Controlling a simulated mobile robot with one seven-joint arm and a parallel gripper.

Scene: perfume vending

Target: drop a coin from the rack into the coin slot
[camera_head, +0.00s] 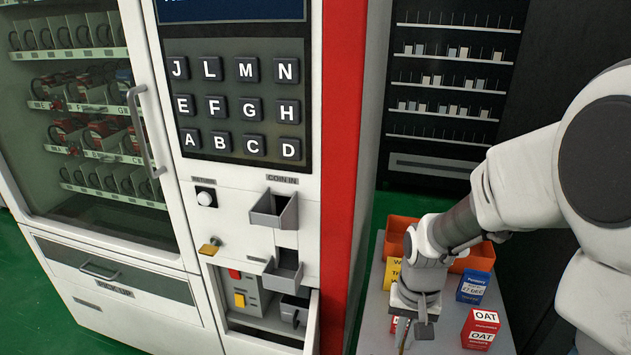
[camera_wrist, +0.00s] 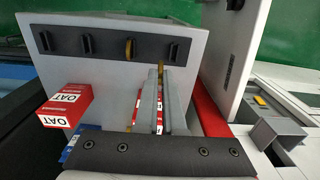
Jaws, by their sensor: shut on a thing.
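My gripper (camera_head: 403,336) is low over the grey table in the head view. In the wrist view its grey fingers (camera_wrist: 166,100) are shut on a thin gold coin (camera_wrist: 160,77), seen nearly edge-on. The coin slot is a grey funnel (camera_head: 272,212) under the COIN IN label, up and left of my gripper in the head view.
The grey table (camera_head: 379,335) holds a red OAT box (camera_head: 481,328), a blue box (camera_head: 472,288), a yellow box (camera_head: 391,273) and an orange bin (camera_head: 402,224). The machine's red side panel (camera_head: 341,150) stands left of the table. A lower grey tray (camera_head: 283,273) juts out beneath the funnel.

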